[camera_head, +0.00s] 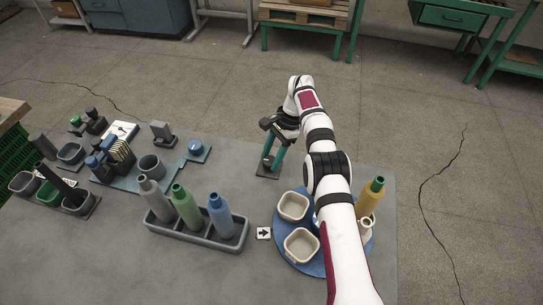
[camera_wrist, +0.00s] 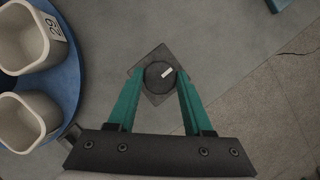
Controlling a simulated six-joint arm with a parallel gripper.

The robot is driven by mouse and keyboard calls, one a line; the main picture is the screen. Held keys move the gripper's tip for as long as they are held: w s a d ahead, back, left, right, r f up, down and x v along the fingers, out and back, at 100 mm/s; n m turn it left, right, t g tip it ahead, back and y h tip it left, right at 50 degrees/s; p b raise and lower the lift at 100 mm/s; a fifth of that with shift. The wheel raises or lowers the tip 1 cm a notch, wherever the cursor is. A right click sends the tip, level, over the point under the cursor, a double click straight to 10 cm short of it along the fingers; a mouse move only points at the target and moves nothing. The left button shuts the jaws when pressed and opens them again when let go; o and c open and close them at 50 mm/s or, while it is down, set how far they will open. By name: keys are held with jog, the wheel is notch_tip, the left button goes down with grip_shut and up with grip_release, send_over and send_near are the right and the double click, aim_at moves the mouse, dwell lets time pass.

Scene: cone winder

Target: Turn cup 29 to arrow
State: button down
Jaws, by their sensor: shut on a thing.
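Cup 29 (camera_wrist: 27,42) is a pale, square, rounded cup standing on the blue turntable (camera_wrist: 66,84) at the upper left of the wrist view. Its "29" label is on the side facing right there. No number is readable on the cups in the head view. The arrow card (camera_head: 264,233), white with a black arrow pointing right, lies beside the turntable's left edge in the head view. My gripper (camera_wrist: 160,77) has its green fingers shut on a dark round knob (camera_wrist: 156,80) with a white mark, on a square plate (camera_head: 267,172) apart from the turntable.
Two pale cups (camera_head: 293,206) (camera_head: 301,245), a yellow bottle (camera_head: 372,194) and a small cream item (camera_head: 366,226) stand on the turntable, partly hidden by my arm. A bottle rack (camera_head: 196,232) is at left. Blocks and bins fill the far left.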

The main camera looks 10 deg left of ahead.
jog(key=shift+s, duration=0.1)
jog(key=shift+c, duration=1.5)
grip_release()
jog(key=r, duration=0.2)
jog(key=d+r, duration=0.1)
jog(key=r, duration=0.2)
jog(key=shift+d, duration=0.2)
jog(key=s+d+r, duration=0.1)
jog(key=d+r, duration=0.5)
jog(key=d, duration=0.4)
jog(key=shift+d, duration=0.1)
notch_tip(320, 180, up, 5)
jog(key=n+t+h, duration=0.3)
jog(key=n, duration=0.3)
send_over(270, 160)
notch_tip(270, 160, down, 16)
jog(key=shift+s+r, duration=0.1)
